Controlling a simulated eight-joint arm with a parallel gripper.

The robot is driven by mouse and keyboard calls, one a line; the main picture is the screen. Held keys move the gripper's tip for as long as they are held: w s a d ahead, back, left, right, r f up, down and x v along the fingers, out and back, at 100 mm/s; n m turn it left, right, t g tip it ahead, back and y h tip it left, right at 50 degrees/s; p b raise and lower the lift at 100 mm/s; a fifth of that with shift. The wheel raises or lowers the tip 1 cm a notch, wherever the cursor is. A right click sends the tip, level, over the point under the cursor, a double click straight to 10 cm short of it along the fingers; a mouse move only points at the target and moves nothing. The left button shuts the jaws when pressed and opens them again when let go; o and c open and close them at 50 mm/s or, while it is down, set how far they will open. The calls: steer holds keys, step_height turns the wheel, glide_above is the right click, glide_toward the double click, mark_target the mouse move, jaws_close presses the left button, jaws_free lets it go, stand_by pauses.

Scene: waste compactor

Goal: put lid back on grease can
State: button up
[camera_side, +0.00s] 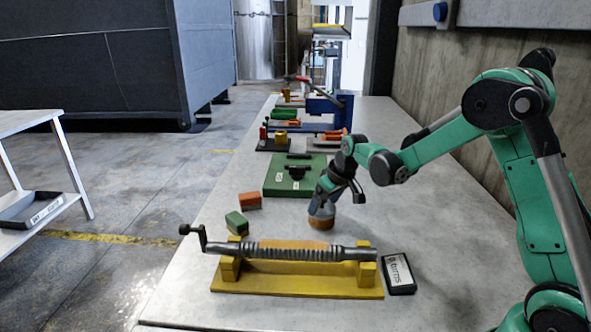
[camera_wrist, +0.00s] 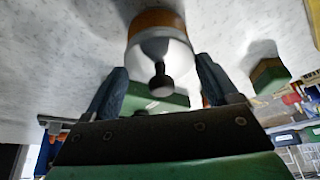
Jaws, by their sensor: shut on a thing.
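The grease can (camera_side: 320,223) shows in the side view as a short orange-brown body low over the bench, under my gripper (camera_side: 322,204). In the wrist view the orange-brown can (camera_wrist: 157,20) lies just beyond a pale lid (camera_wrist: 161,47) with a dark round knob (camera_wrist: 160,83). My gripper (camera_wrist: 161,68) has one blue-grey finger on each side of the lid and is shut on it. The lid looks in line with the can and close against it. I cannot tell whether it is fully seated, and the fingers partly hide its sides.
A yellow stand with a cranked shaft (camera_side: 297,281) lies in front of the can, and a dark labelled box (camera_side: 398,274) to its right. Green (camera_side: 237,223) and orange (camera_side: 250,201) blocks lie left. A green plate (camera_side: 295,176) is behind. The bench's near right is clear.

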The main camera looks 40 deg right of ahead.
stand_by(0.4)
steer(key=o, duration=1)
steer(key=shift+o, duration=0.2)
steer(key=shift+r, duration=3.5)
jaws_close()
steer(key=shift+f, duration=0.25)
steer(key=shift+f, duration=1.9)
